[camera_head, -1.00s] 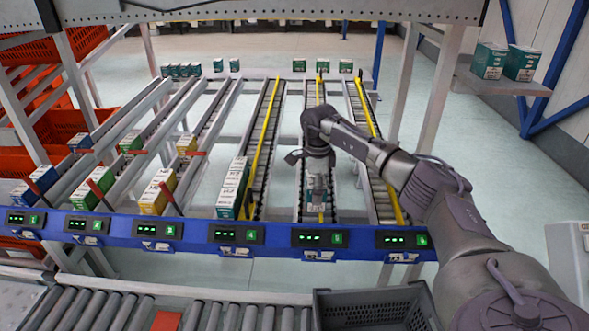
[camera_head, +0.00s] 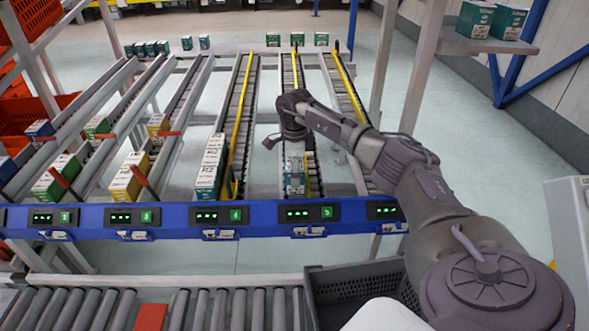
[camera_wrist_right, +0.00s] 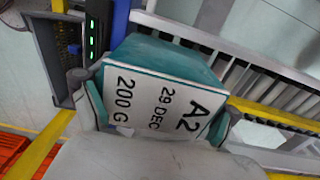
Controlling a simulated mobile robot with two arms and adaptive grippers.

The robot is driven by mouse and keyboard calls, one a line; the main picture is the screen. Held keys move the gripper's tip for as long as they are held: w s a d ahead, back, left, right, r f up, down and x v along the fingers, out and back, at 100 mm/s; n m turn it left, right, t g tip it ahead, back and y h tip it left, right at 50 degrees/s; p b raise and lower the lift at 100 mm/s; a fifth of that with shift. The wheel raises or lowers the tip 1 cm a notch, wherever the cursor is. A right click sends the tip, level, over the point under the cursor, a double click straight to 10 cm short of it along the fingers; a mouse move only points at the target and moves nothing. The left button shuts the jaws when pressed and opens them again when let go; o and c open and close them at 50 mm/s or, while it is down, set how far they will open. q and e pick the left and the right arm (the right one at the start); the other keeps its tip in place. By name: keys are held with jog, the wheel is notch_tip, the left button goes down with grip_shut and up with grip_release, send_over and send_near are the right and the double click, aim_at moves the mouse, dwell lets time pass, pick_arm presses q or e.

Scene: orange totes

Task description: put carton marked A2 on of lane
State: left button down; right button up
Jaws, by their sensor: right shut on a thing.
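The carton marked A2 (camera_wrist_right: 165,88) is white on its labelled face and teal on its side. In the right wrist view it sits between the two fingers of my right gripper (camera_wrist_right: 155,112), which is shut on it. In the head view my right gripper (camera_head: 296,176) points down over the front part of a roller lane (camera_head: 309,165) behind the blue front rail (camera_head: 262,226). My left gripper is not in view.
A row of teal-and-white cartons (camera_head: 210,170) stands in the lane to the left. Yellow dividers (camera_head: 240,120) run along the lanes. A dark crate (camera_head: 350,283) and a roller conveyor (camera_head: 220,308) are in front. Two cartons (camera_head: 492,20) sit on a shelf at right.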

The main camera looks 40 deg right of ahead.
jog(key=shift+w+f, duration=0.1)
jog(key=shift+f, duration=0.65)
jog(key=shift+r, duration=0.1)
jog(key=o, duration=1.1)
notch_tip(320, 180, up, 12)
dwell(0.4)
